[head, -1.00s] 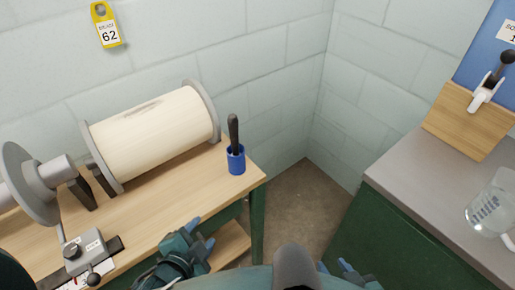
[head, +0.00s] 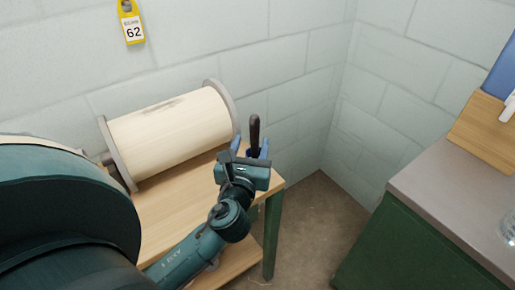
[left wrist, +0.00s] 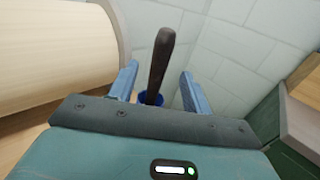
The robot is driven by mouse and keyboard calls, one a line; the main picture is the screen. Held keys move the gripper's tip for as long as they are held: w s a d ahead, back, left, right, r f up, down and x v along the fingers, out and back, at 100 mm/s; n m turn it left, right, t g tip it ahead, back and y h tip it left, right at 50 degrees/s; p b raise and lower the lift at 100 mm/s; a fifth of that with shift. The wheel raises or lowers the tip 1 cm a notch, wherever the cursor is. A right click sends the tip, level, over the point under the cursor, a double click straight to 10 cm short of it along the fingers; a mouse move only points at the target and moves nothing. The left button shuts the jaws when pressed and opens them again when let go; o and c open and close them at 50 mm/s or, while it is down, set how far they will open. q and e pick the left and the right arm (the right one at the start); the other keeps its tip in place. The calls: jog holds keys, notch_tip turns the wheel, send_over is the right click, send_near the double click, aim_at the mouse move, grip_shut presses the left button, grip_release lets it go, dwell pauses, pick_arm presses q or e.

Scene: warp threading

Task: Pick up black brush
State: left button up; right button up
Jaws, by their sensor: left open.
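The black brush (head: 254,132) stands upright, handle up, in a blue cup near the right end of the wooden bench. My left gripper (head: 251,146) is open, with its blue fingers on either side of the brush handle in the head view. In the left wrist view the black brush (left wrist: 160,62) rises between the two open fingers (left wrist: 157,86), with a gap on each side. The blue cup (left wrist: 150,98) shows only in part behind the gripper body; its lower part is hidden. My right gripper is not in view.
A large pale wooden roller (head: 170,128) with grey end discs lies along the bench (head: 180,205), left of the brush. A yellow tag marked 62 (head: 131,22) hangs on the block wall. A green cabinet with a grey top (head: 440,190) stands at right, across a floor gap.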

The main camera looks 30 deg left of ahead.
aim_at(256, 128)
pick_arm(q)
jog(key=x, duration=0.7)
jog(key=shift+w+f, duration=0.2)
jog(key=shift+c, duration=0.3)
grip_shut()
